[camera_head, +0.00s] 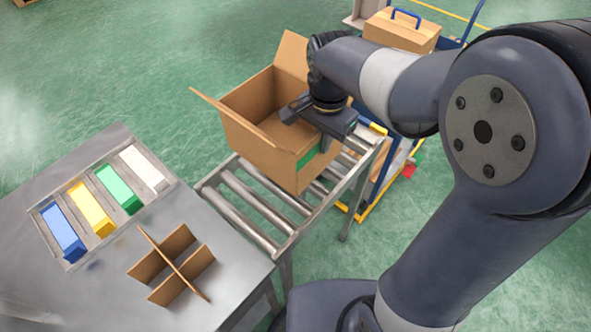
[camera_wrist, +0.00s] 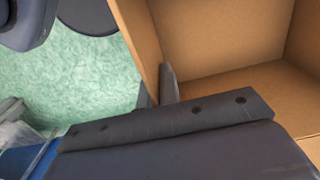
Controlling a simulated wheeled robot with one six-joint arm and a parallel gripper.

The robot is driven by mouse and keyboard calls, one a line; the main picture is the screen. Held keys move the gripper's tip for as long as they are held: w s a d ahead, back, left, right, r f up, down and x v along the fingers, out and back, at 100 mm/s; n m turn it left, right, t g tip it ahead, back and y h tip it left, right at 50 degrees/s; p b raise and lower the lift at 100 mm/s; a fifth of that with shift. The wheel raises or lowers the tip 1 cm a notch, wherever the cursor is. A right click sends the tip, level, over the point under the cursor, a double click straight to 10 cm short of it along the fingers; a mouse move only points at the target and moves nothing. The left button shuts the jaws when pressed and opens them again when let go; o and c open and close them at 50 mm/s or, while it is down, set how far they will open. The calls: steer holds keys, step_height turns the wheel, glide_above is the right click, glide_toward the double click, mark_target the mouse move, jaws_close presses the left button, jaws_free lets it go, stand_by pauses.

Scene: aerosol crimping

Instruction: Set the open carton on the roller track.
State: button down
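The open carton (camera_head: 255,148) is brown, with flaps up and a green patch on its side. It is upright over the roller track (camera_head: 243,207), whose metal rollers show in front of it and to its right. I cannot tell whether its bottom touches the rollers. My gripper (camera_head: 318,122) is at the carton's right wall, partly hidden by the wrist. In the wrist view the carton (camera_wrist: 215,35) fills the upper right, and its wall runs between my gripper's fingers (camera_wrist: 158,90), one inside and one outside. The carton looks empty where visible.
A steel table (camera_head: 105,305) at left holds a tray with blue, yellow, green and white blocks (camera_head: 92,207) and a cardboard divider (camera_head: 172,265). A blue cart (camera_head: 455,45) with a closed box (camera_head: 402,32) stands behind my arm. Green floor is free at upper left.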

mark_target(320, 169)
step_height(320, 169, down, 10)
steer(key=shift+r, duration=0.15)
stand_by(0.3)
steer(key=shift+f, duration=0.2)
steer(key=c, duration=1.6)
jaws_free()
steer(key=shift+c, duration=0.2)
steer(key=shift+r, duration=0.1)
step_height(320, 169, up, 12)
steer(key=shift+r, duration=0.15)
